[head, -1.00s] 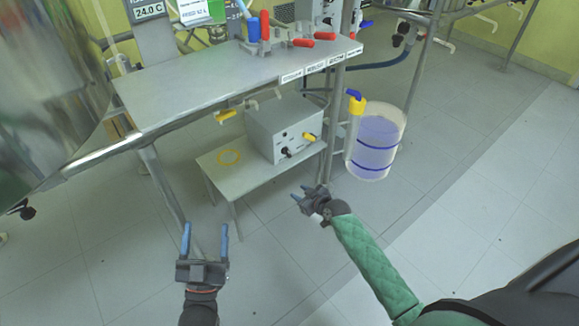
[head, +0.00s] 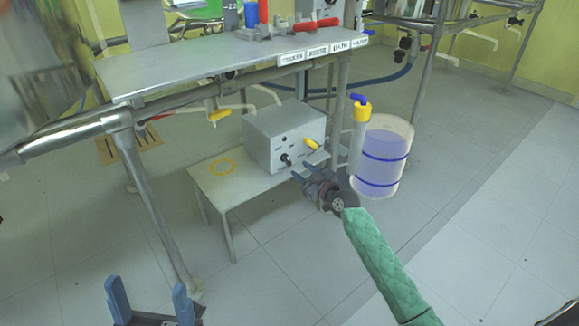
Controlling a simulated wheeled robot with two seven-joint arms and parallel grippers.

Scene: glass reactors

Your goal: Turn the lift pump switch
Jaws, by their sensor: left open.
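The grey pump box (head: 268,140) stands on a low table under the steel bench. Its front panel carries a small black knob switch (head: 286,159) and a yellow-handled valve (head: 311,144). My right gripper (head: 304,173) is just in front of the box, to the right of and a little below the knob. Its blue fingertips look apart from the knob, and the gap between them is hard to judge at this angle. My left gripper (head: 151,300) is open and empty at the lower left, over the floor and away from the box.
The low table (head: 205,178) has a yellow ring mark on its left side. A clear container with blue bands (head: 384,160) stands right of the box. The bench (head: 200,68) and its leg (head: 160,205) are above and left. The front floor is clear.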

